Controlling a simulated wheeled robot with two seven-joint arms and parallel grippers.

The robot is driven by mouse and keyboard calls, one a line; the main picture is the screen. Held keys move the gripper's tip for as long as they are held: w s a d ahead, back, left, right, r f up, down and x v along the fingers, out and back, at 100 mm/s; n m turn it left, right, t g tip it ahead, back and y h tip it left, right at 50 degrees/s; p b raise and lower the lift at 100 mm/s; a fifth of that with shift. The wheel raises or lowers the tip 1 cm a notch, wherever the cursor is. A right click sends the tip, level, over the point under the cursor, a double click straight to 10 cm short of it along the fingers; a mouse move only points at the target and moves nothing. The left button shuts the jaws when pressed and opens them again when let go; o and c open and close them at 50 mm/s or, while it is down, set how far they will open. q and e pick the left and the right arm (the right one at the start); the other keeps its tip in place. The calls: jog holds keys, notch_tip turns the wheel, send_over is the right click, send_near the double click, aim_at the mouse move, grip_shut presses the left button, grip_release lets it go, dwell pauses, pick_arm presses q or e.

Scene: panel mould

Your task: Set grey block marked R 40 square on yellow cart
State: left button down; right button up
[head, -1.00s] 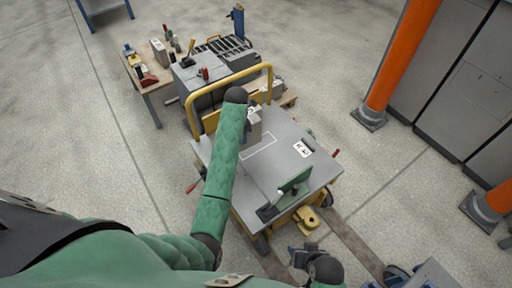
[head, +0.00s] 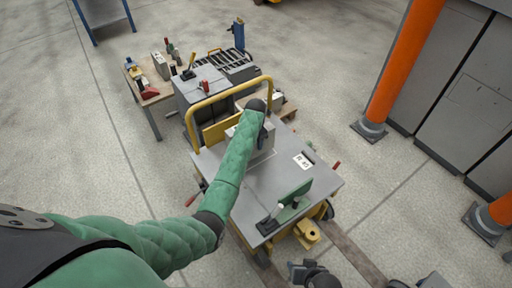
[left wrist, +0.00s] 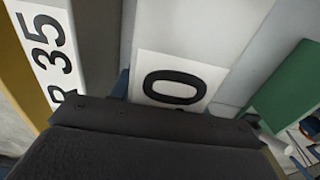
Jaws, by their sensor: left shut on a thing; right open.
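My left gripper (head: 262,112) is shut on a grey block (head: 266,136) over the far part of the yellow cart's grey top (head: 268,182). In the left wrist view the held block (left wrist: 198,35) carries a white label showing a "0"; the rest of the label is hidden by the gripper. A label reading "R 35" (left wrist: 50,45) shows to its left. My arm covers part of the block in the head view, and I cannot tell whether it touches the cart top. My right gripper (head: 308,272) is open, low in the view, off the cart's near edge.
A yellow handle bar (head: 228,92) rises at the cart's far end. A green piece (head: 296,203) stands near the front edge, and a white marked card (head: 303,161) lies on the top. A bench (head: 150,94) with tools is behind. An orange post (head: 393,75) stands right.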

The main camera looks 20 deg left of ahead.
aim_at(256, 147)
pick_arm(q)
jog(key=shift+f, duration=1.95)
jog(key=shift+f, duration=0.1)
pick_arm(e)
jog(key=shift+r, duration=0.1)
pick_arm(q)
jog(key=c, duration=0.9)
grip_release()
jog(key=shift+f, duration=0.1)
jog(key=shift+c, duration=0.2)
jog(key=shift+o, duration=1.1)
pick_arm(e)
jog(key=shift+w+r, duration=0.15)
jog(key=shift+r, duration=0.1)
pick_arm(q)
notch_tip(256, 147, up, 12)
jog(key=shift+r, duration=0.1)
pick_arm(e)
jog(key=shift+s+r, duration=0.2)
jog(key=shift+r, duration=0.1)
jog(key=shift+w, duration=0.15)
